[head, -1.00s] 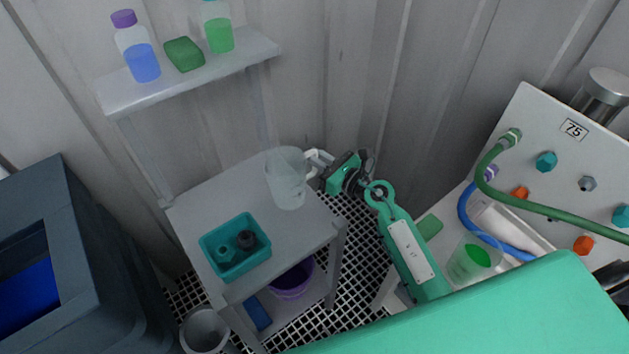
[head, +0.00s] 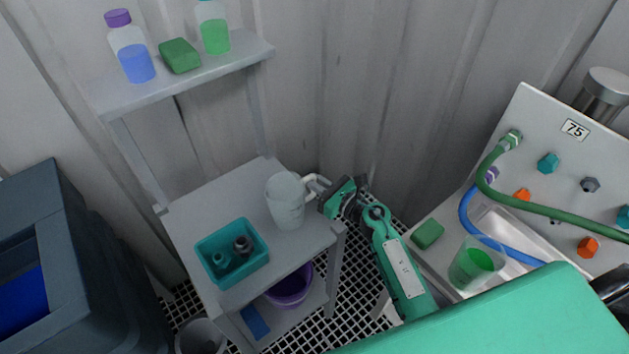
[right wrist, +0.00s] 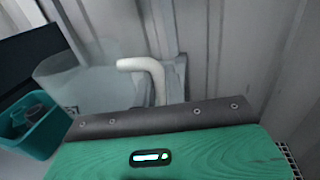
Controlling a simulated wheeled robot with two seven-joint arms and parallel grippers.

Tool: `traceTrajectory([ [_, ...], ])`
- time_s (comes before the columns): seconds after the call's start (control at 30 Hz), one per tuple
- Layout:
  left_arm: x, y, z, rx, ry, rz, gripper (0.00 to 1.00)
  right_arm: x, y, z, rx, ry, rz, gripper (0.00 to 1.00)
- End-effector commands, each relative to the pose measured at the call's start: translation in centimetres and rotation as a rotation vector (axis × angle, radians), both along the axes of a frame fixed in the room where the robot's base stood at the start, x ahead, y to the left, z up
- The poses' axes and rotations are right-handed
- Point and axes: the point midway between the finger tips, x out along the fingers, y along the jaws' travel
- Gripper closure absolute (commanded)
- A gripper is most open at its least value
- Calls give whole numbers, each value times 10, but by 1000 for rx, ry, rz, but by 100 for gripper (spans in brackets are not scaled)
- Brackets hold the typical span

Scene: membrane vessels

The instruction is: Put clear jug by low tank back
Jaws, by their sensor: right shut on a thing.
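The clear jug (head: 285,203) is upright over the right part of the grey stand's top (head: 200,207). Its base is at or close to that surface; I cannot tell whether it touches. My right gripper (head: 322,190) is to its right, shut on the jug's pale handle (head: 312,182). In the right wrist view the handle (right wrist: 146,68) rises between the fingers, and the hazy jug body (right wrist: 75,82) is left of it. My left gripper is not in view. I cannot tell for sure which thing is the low tank.
A teal tray (head: 207,268) with dark fittings stands on the same top, left of the jug. A shelf (head: 190,80) above holds bottles and a green sponge. A dark tank (head: 75,240) stands left. A cup of green liquid (head: 474,265) and a hose panel (head: 540,130) are right.

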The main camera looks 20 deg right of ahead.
Motion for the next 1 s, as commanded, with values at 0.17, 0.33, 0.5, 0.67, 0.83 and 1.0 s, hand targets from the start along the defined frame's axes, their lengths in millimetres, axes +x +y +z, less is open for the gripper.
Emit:
traceTrajectory([
  [0.17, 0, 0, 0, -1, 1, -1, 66, 0, 0, 0, 0, 0, 0, 67],
  [0.33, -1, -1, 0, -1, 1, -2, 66, 0, 0, 0, 0, 0, 0, 67],
  [0.5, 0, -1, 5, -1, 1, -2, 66, 0, 0, 5, 1, 0, 0, 67],
  [0.67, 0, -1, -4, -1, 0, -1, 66, -20, -13, -1, -3, 1, 0, 67],
  [0.83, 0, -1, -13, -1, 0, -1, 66, -52, -32, -1, -4, 1, 0, 67],
  [1.0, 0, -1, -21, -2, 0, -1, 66, -79, -49, 0, -2, 1, 2, 67],
])
